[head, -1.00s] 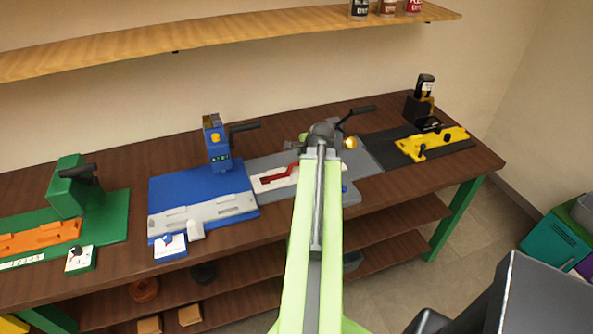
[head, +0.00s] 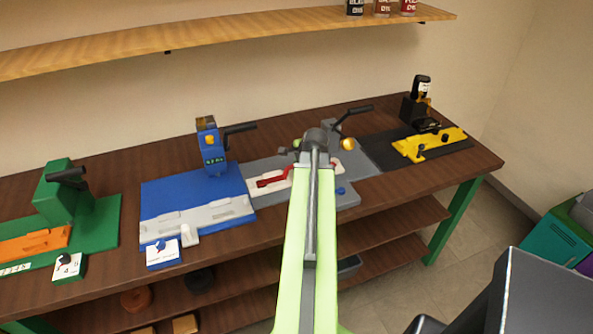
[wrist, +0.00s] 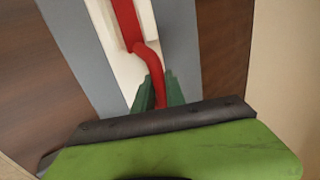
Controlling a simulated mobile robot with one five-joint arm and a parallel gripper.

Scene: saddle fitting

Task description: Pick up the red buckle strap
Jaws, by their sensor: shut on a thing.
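The red buckle strap (head: 270,181) lies along a white holder (head: 258,190) on the grey station mat. In the wrist view the strap (wrist: 147,58) runs down over the white holder (wrist: 103,20) and bends toward my gripper. My gripper (wrist: 160,92) has its two green fingers on either side of the strap's near end and is shut on it. I cannot tell whether the strap is lifted clear of the holder.
The grey mat (head: 345,199) carries a press with a dark lever. A blue station (head: 170,195) stands to the left, and a green station (head: 100,225) is farther left. A black mat with a yellow fixture (head: 430,145) is to the right. A wooden shelf (head: 230,30) hangs above.

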